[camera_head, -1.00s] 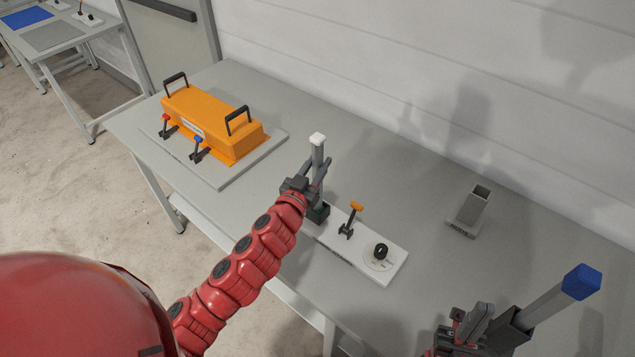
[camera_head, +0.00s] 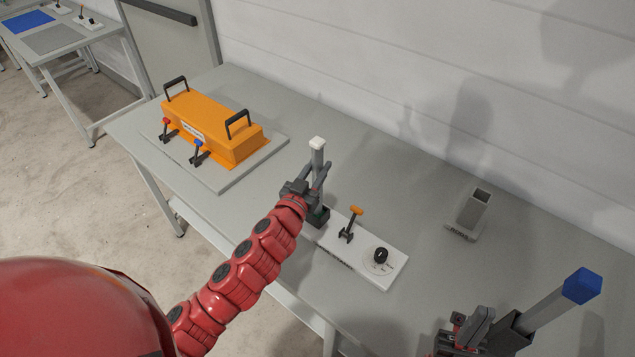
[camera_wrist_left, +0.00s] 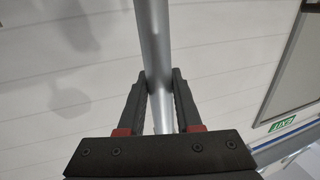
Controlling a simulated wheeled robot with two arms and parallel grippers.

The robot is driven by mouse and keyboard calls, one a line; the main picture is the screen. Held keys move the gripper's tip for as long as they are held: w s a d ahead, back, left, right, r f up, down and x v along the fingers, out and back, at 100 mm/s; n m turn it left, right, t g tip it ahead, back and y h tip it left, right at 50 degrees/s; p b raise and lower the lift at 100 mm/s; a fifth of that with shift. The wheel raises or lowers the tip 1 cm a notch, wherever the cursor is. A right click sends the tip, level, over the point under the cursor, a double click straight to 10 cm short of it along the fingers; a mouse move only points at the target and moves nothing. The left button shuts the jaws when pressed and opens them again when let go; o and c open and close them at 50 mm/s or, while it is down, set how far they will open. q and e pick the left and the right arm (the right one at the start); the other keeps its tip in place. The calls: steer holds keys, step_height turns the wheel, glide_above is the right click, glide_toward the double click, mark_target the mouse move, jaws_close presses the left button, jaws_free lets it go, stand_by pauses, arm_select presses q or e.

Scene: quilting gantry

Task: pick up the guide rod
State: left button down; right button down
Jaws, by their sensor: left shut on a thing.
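The guide rod, a grey rod with a white cap (camera_head: 317,156), stands upright at the far left end of the white base plate (camera_head: 385,279). Its lower end is at a dark green-grey socket (camera_head: 319,216); how deep it sits there I cannot tell. My left gripper (camera_head: 316,180) is shut on the rod below the cap. In the left wrist view the silver rod (camera_wrist_left: 153,50) passes between the two dark fingers (camera_wrist_left: 160,95). My right gripper (camera_head: 470,326) is at the bottom right, partly cut off, beside a blue-capped bar (camera_head: 553,302) in a dark sleeve. Its jaws are unclear.
The base plate also carries an orange-topped lever (camera_head: 351,224) and a black knob (camera_head: 381,255). An empty grey square holder (camera_head: 471,216) stands at the back right. An orange cover with two handles (camera_head: 212,127) sits on the left.

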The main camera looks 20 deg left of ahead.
mark_target(318, 140)
arm_select(q)
steer(key=shift+r, duration=0.1)
step_height(318, 140, up, 10)
steer(key=p, duration=0.8)
steer(key=shift+p, duration=0.4)
